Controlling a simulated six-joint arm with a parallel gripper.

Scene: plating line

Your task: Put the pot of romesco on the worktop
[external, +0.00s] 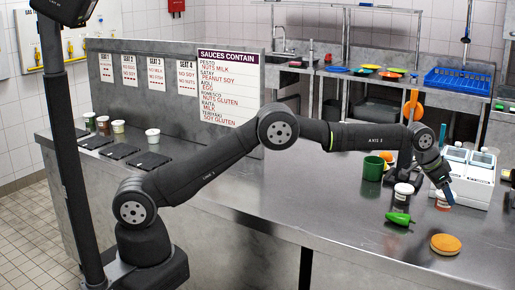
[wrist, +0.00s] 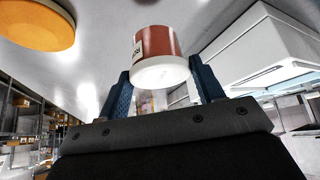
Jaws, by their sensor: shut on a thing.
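My gripper (external: 447,191) is at the right of the worktop (external: 320,205), in front of a white unit.
A dark pot with a white lid (external: 403,194), a green pepper (external: 399,218), a green cup (external: 373,168) and an orange disc (external: 445,244) are nearby. The white unit (external: 468,178) stands right behind. Several pots (external: 118,130) stand far left. The middle worktop is clear.

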